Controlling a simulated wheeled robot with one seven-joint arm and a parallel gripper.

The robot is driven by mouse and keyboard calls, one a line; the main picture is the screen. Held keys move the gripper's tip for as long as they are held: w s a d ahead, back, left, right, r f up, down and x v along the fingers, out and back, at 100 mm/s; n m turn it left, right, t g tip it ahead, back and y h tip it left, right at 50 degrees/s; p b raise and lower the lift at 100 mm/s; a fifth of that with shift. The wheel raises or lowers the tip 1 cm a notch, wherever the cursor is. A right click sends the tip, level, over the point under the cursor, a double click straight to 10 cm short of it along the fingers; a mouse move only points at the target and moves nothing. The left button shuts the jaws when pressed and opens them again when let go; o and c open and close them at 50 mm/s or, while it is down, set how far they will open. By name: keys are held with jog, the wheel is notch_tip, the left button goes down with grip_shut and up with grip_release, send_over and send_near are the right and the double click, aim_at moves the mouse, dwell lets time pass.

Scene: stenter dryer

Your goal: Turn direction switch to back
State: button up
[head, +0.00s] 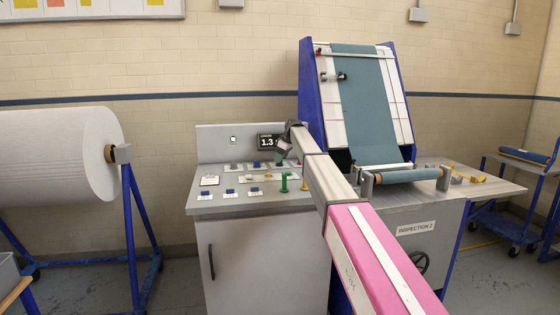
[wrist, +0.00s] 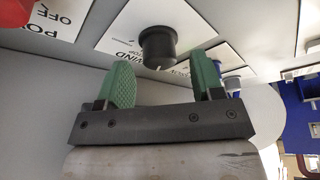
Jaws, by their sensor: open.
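A black round knob (wrist: 157,46) stands on a white label plate in the wrist view; the plate's text is partly hidden and ends in "WIND". I cannot tell for sure that this is the direction switch. My gripper (wrist: 165,78) has its two green fingers apart, one to each side just below the knob in the picture, with nothing between them. In the head view my gripper (head: 281,156) is over the back right of the control panel (head: 215,207). The knob cannot be made out there.
A "POWER OFF" plate (wrist: 50,20) with a red button (wrist: 14,12) is at the wrist view's left. A display (head: 268,142) reads 1.3. The inspection frame (head: 312,95) rises at the right.

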jog(key=v, duration=0.9)
jog(key=shift+d+r, duration=0.1)
jog(key=s+a+m+t+h, duration=0.3)
jog(key=a+m+h, duration=0.1)
jog(key=m, duration=0.9)
jog(key=shift+m, duration=0.3)
jog(key=x, duration=1.1)
jog(key=c, duration=0.9)
